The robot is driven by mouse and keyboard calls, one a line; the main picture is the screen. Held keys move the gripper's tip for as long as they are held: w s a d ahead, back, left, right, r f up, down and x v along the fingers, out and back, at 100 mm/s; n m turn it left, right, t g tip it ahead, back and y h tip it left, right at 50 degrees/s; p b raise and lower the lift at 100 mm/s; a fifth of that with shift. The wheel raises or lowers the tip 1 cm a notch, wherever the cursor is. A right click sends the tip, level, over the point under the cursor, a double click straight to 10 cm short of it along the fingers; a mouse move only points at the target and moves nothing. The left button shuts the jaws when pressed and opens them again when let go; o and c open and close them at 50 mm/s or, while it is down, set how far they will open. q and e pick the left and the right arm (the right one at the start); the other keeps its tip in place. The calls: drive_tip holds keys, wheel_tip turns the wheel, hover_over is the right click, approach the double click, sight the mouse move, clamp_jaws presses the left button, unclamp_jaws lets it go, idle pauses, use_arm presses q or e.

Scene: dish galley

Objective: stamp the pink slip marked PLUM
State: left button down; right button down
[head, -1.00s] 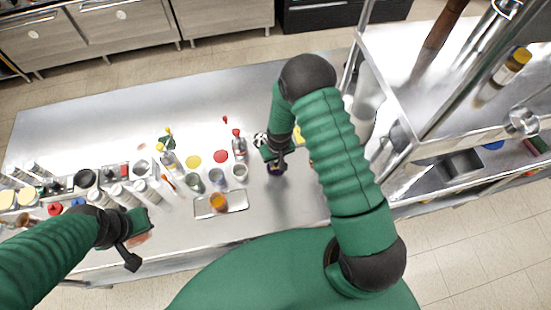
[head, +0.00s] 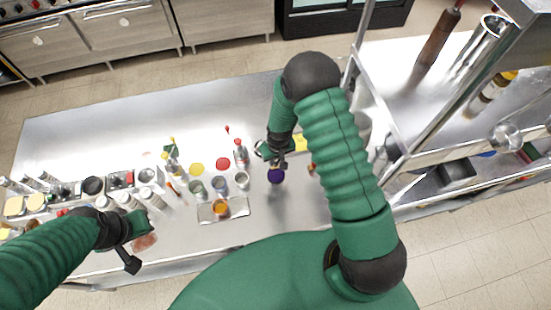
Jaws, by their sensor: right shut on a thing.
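My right gripper (head: 279,158) is shut on a small dark thing, mostly hidden by the fingers; I cannot tell its shape. It is just above and behind a round purple thing (head: 276,176) on the steel table. A pinkish flat patch (head: 145,242), perhaps a slip, lies at the front left of the table, by my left gripper (head: 134,245). No writing on it is readable. My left gripper seems empty, but its jaws are too small and dark to judge. No slip with a readable PLUM mark shows.
A tray (head: 237,207) holds an orange cup. Small cups (head: 219,183), a red-capped bottle (head: 240,152), a red disc (head: 222,164) and a yellow disc (head: 196,169) stand nearby. Jars crowd the left end. A steel shelf (head: 420,140) bounds the right. The back of the table is clear.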

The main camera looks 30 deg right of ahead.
drive_tip(key=w+d+f+b, duration=0.1)
drive_tip(key=w+d+b, duration=0.6)
drive_tip(key=w+d, duration=0.35)
drive_tip(key=f+b, duration=0.1)
drive_tip(key=f, duration=0.1)
drive_tip(key=a+f+b, duration=0.1)
drive_tip(key=f, duration=0.1)
drive_tip(key=shift+a+f, duration=0.1)
drive_tip(key=shift+f, duration=0.15)
drive_tip(key=shift+f+b, duration=0.4)
drive_tip(key=shift+f, duration=0.2)
drive_tip(key=shift+r, duration=0.1)
drive_tip(key=shift+s+f+b, duration=0.1)
drive_tip(key=shift+f+b, duration=0.4)
drive_tip(key=shift+f, duration=0.05)
idle(0.4)
